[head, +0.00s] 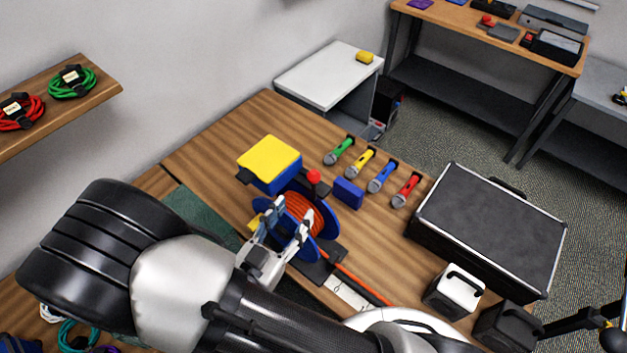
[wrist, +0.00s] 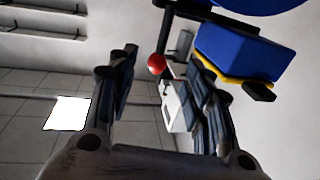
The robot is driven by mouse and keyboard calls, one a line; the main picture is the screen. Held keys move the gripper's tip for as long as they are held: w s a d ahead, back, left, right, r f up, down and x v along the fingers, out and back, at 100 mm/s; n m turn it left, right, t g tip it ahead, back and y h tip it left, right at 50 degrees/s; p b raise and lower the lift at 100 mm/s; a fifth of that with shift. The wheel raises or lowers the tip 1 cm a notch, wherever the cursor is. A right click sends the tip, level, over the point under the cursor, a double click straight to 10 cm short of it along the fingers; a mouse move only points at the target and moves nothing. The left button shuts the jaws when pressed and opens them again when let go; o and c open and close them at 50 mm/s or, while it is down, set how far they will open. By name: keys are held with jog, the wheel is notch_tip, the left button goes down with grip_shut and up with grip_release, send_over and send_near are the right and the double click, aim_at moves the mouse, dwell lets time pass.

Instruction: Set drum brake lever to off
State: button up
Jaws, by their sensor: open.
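The cable drum (head: 325,218) has blue flanges and wound orange cable (head: 299,212). It stands on the wooden bench, partly hidden by my gripper. The brake lever's red knob (head: 313,176) shows at the drum's upper side, just beyond my fingers. In the wrist view the red knob (wrist: 156,64) lies between the fingertip lines, apart from both fingers, with a dark bar (wrist: 164,25) above it. My gripper (head: 289,214) is open and empty in front of the drum; its spread fingers also show in the wrist view (wrist: 163,72). I cannot tell the lever's setting.
A blue box with a yellow top (head: 269,160) is close to the drum's left. A small blue block (head: 348,193) and several microphones (head: 381,177) lie to the right. A black case (head: 490,228) stands farther right. A shelf (head: 60,105) holds cable coils.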

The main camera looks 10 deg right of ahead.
aim_at(312, 185)
jog(key=x, duration=1)
jog(key=shift+w+d, duration=0.1)
jog(key=shift+w, duration=0.1)
grip_shut()
dwell(0.3)
